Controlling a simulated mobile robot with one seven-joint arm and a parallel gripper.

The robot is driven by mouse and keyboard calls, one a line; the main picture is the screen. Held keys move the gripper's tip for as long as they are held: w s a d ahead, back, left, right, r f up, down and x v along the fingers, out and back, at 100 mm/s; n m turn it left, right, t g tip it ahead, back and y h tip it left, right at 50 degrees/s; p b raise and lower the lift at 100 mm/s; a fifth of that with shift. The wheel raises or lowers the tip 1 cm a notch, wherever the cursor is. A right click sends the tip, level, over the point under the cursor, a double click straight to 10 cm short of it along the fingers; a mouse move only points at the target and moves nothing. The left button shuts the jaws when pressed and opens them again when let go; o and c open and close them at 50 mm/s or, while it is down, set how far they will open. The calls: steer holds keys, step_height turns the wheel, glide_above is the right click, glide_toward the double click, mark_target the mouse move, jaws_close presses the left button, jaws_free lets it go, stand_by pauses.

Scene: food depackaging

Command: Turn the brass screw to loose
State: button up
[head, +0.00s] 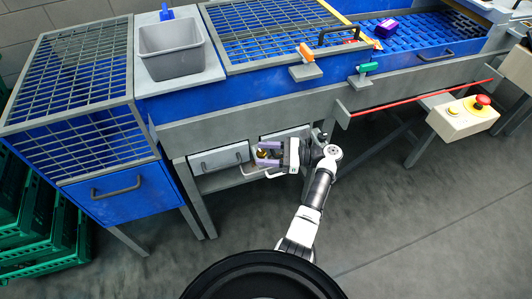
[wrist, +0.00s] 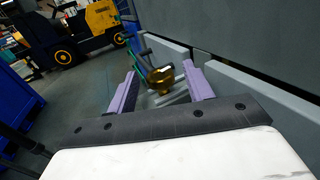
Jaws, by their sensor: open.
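The brass screw (wrist: 160,77) is a gold-coloured knob between the two purple fingers of my gripper (wrist: 161,92) in the wrist view. A gap shows between it and each finger, so the gripper is open around it and not closed on it. In the head view the brass screw (head: 263,153) shows small at the open end of my gripper (head: 266,154), in front of the drawers under the machine. The screw's lower part and what it is fixed to are hard to make out.
Grey drawers (head: 220,159) with handles sit behind my gripper. The grey machine frame (head: 230,128) runs just above it. A grey wall panel (wrist: 245,90) stands close on the right in the wrist view. A yellow forklift (wrist: 85,25) is far off. Floor in front is clear.

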steer(key=shift+d, duration=0.15)
steer(key=s+d+b, duration=0.1)
steer(key=d+b, duration=0.2)
steer(key=d, duration=1)
steer(key=shift+s+d, duration=0.25)
